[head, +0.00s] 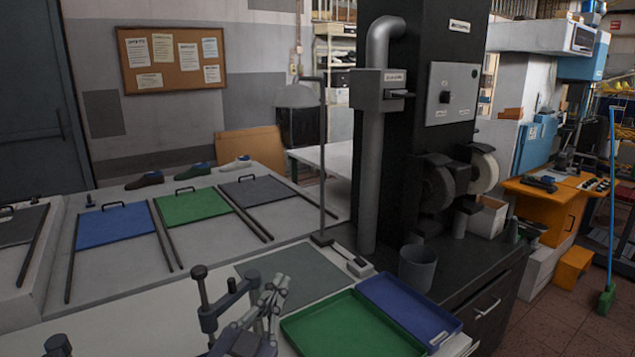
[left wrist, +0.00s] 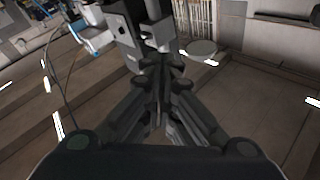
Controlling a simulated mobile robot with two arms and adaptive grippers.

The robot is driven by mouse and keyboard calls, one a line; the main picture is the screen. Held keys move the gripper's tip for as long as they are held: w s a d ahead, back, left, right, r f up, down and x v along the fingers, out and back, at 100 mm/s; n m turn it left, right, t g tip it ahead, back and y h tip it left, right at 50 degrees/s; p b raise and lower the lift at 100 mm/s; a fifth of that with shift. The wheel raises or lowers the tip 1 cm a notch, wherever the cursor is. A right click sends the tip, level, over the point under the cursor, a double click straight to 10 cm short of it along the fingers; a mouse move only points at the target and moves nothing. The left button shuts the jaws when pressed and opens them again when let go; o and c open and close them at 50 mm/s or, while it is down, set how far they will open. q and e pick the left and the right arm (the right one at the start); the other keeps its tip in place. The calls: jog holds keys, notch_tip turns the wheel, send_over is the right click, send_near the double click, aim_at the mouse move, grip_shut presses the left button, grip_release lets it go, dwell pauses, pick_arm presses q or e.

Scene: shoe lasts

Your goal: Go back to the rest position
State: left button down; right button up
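My left gripper (head: 272,295) shows at the bottom of the head view, in front of the green tray's left corner. In the left wrist view its fingers (left wrist: 160,85) come together at the tips with nothing seen between them. My right gripper is not in view. Three shoe-shaped lasts stand in a row at the back of the left table: a dark brown one (head: 145,180), a green one (head: 197,170) and a white one (head: 237,163). They are well away from the gripper.
A blue mat (head: 113,226), a green mat (head: 193,207) and a grey mat (head: 258,192) lie between dark rails. A green tray (head: 345,325) and a blue tray (head: 408,312) lie near the front, beside a grey cup (head: 417,268). A dark grinding machine (head: 425,120) stands behind them.

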pick_arm(q)
jog(key=s+a+f+n+g+y, duration=0.2)
jog(key=a+f, duration=0.1)
jog(key=f, duration=0.3)
jog(key=s+a+f+n+g+y, duration=0.1)
jog(key=a+f+g+y, duration=0.15)
jog(key=f, duration=0.35)
jog(key=s+a+f+g, duration=0.2)
jog(key=s+f, duration=0.3)
jog(key=s+a+f+n+g+y, duration=0.1)
jog(key=s+a+f+g, duration=0.1)
jog(key=s+f, duration=0.3)
jog(key=s+a+f+n+g, duration=0.1)
jog(key=s+a+f+g, duration=0.1)
jog(key=s+f, duration=0.3)
jog(key=shift+s+a+f+g+y, duration=0.1)
jog(key=shift+a+f+g+y, duration=0.25)
jog(key=shift+f+g, duration=0.3)
jog(key=s+a+f+g, duration=0.1)
jog(key=s+f+g, duration=0.3)
jog(key=s, duration=0.7)
notch_tip(320, 180, down, 30)
jog(key=s+r+g+b, duration=0.1)
jog(key=s+g+b, duration=0.1)
jog(key=s+a+f, duration=0.3)
jog(key=s+f, duration=1.3)
jog(key=shift+a+g+b, duration=0.15)
jog(key=shift+g+b, duration=0.2)
jog(key=shift+g, duration=0.05)
